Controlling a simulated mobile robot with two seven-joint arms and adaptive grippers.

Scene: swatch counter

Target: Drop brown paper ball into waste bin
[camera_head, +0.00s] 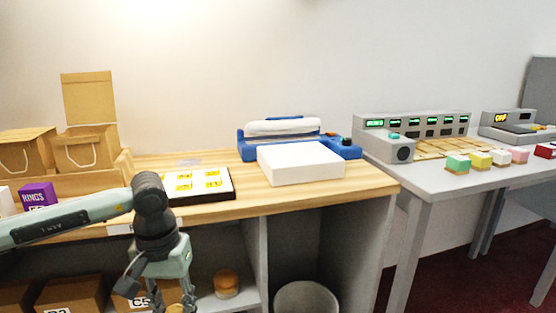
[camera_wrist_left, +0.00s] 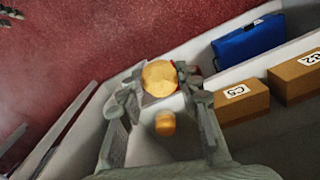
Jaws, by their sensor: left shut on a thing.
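The brown paper ball (camera_wrist_left: 160,77) sits between the fingertips of my left gripper (camera_wrist_left: 159,80) in the left wrist view. The gripper is shut on it. In the head view my left gripper (camera_head: 168,296) hangs down at the bottom, in front of the shelves, with only part of the ball showing between its fingers. The waste bin (camera_head: 307,286) is a round, pale grey bin under the counter, to the right of the gripper and apart from it. Its lower part is cut off by the frame. My right gripper is not in view.
A small orange object (camera_head: 226,283) stands on the shelf between the gripper and the bin. A grey upright panel (camera_head: 262,257) separates that shelf from the bin's bay. Labelled brown boxes (camera_head: 70,294) sit at left. The wooden counter (camera_head: 215,213) overhangs the shelves.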

